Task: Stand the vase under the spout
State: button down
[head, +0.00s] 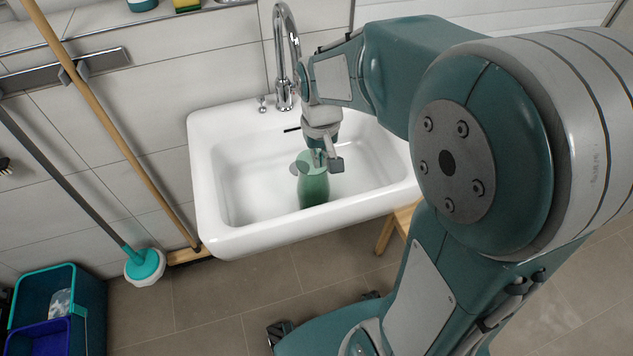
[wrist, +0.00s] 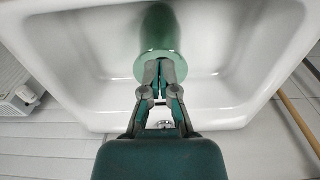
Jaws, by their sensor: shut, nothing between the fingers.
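The green, translucent vase (head: 314,190) is in the white sink (head: 222,215), near the middle of the basin, and appears upright. In the wrist view the vase (wrist: 158,28) stretches away from its pale rim. My gripper (head: 325,160) is at the vase's top in the head view. In the wrist view my gripper's (wrist: 158,75) fingertips are close together and overlap the rim; whether they touch it is unclear. The chrome faucet (head: 284,85) rises behind the basin with a curved spout (head: 285,14). My arm partly hides the spout's outlet end.
A wooden stool (head: 386,233) stands under the sink's right side. A mop (head: 146,265) and a broom handle (head: 110,122) lean on the left wall. A teal bucket (head: 90,300) stands at lower left. The basin's left part is clear.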

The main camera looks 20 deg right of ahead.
aim_at(310, 165)
notch_tip(310, 165, down, 11)
jog(key=shift+w+r, duration=0.15)
jog(key=shift+r, duration=0.05)
dwell(0.3)
jog(key=shift+w, duration=0.1)
jog(key=w, duration=0.6)
jog(key=shift+w, duration=0.35)
jog(key=shift+r, duration=0.1)
